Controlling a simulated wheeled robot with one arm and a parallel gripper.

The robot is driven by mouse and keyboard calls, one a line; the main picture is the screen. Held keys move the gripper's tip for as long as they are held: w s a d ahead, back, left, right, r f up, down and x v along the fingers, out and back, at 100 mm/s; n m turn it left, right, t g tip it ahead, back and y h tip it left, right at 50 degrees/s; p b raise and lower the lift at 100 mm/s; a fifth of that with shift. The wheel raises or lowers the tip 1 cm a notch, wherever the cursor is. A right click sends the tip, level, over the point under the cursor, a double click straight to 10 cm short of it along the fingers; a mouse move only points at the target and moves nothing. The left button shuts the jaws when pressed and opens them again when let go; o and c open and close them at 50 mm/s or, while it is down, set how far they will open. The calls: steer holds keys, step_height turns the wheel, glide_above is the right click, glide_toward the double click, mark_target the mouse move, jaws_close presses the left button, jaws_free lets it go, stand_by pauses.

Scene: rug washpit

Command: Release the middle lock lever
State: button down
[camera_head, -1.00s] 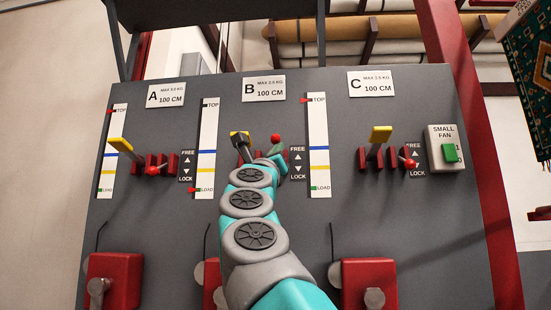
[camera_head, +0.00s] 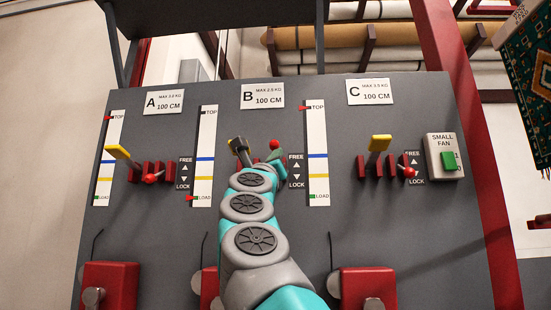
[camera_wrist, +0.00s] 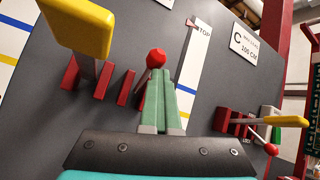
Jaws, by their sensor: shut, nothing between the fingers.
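The middle lock lever has a red ball knob (camera_head: 274,144). It stands at station B, beside the FREE end of its FREE/LOCK label (camera_head: 296,170). The knob also shows in the wrist view (camera_wrist: 156,58). My gripper (camera_wrist: 160,80) is shut, its green fingertips just below the knob in that picture; I cannot tell whether they touch it. The gripper (camera_head: 276,160) hides the lever's lower part in the head view. The yellow-tipped handle (camera_wrist: 78,25) of station B stands left of the fingers, close to the wrist camera.
Lock knobs at A (camera_head: 149,179) and C (camera_head: 410,173) sit lower, towards LOCK. Yellow handles (camera_head: 123,155) stand beside them. A small fan switch (camera_head: 442,156) is at the right. Red boxes (camera_head: 370,288) line the lower panel.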

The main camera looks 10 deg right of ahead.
steer(key=s+a+b, duration=0.2)
steer(key=s+b, duration=0.1)
steer(key=s, duration=0.6)
steer(key=shift+a+r, duration=0.35)
steer(key=shift+a, duration=0.05)
